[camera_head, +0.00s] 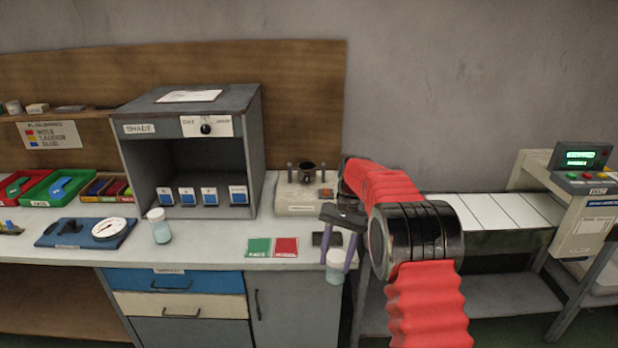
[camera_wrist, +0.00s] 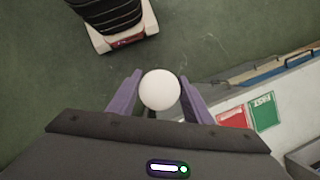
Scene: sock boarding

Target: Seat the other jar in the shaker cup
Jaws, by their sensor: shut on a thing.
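My gripper (camera_head: 338,241) is shut on a jar with a white lid (camera_head: 337,257) and a pale clear body, held upright at the bench's front edge. In the wrist view the white lid (camera_wrist: 160,90) sits between the two purple fingers of my gripper (camera_wrist: 159,92). A second jar (camera_head: 160,226), white-lidded with pale blue-green contents, stands on the bench at the left. The shaker (camera_head: 299,198) is a beige box at the back of the bench, with a dark, open-topped cup (camera_head: 305,171) between upright posts. The held jar is in front of the shaker and apart from it.
A green card (camera_head: 259,247) and a red card (camera_head: 286,247) lie on the bench near the held jar, with a dark pad (camera_head: 326,239) beside them. A grey shade cabinet (camera_head: 190,150) stands left of the shaker. A conveyor (camera_head: 495,211) is at the right.

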